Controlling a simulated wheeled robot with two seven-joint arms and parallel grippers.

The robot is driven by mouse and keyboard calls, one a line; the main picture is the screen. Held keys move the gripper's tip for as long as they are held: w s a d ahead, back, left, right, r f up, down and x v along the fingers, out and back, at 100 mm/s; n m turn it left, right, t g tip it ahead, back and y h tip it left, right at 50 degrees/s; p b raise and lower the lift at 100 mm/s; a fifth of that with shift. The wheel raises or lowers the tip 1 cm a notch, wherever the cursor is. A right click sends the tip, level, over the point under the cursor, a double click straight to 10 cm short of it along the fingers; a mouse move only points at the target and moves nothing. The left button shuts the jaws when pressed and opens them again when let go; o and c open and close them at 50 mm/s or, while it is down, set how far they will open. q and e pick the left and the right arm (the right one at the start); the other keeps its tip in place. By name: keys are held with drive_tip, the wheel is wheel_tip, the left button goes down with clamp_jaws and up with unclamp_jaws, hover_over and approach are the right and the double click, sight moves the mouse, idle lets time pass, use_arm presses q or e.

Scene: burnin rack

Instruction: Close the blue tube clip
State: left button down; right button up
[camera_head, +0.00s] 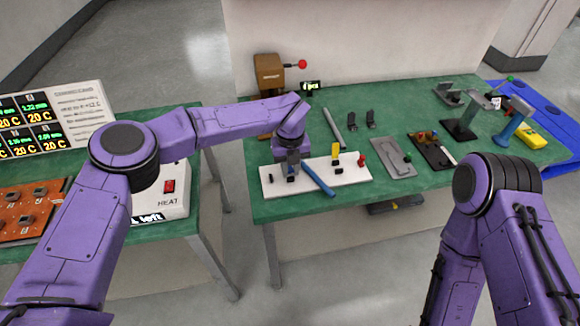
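A white board (350,181) lies near the front edge of the green table and carries several small clips. A blue lever (319,181), which looks like the blue clip's handle, slopes down across the board towards its front edge. A yellow-topped clip (335,160) stands upright to its right, and a small red one (361,160) is further right. My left gripper (292,172) points down over the left part of the board, just left of the blue lever. Its fingers are small and dark; I cannot tell whether they touch the lever or a clip. My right gripper is out of view.
A grey plate (396,157), a dark fixture (431,151) and a blue-handled clamp (514,122) stand to the right. A brown box (270,76) with a red knob is behind my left gripper. A heater box (162,195) is on the left table. A gap separates the tables.

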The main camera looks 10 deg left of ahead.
use_arm(q)
drive_tip(key=shift+f+b, duration=0.25)
drive_tip(key=shift+b, duration=0.2)
drive_tip(key=shift+s+t+b, duration=0.2)
drive_tip(key=shift+t+b, duration=0.25)
drive_tip(key=shift+t, duration=0.25)
drive_tip(key=shift+d, duration=0.1)
drive_tip(key=c, duration=1)
unclamp_jaws()
drive_tip(key=shift+o, duration=0.2)
drive_tip(key=shift+r, duration=0.1)
wheel_tip(320, 180, up, 10)
drive_tip(key=s+b, duration=0.1)
drive_tip(key=b, duration=0.1)
drive_tip(key=shift+s+d+r, duration=0.15)
drive_tip(key=shift+d+r, duration=0.05)
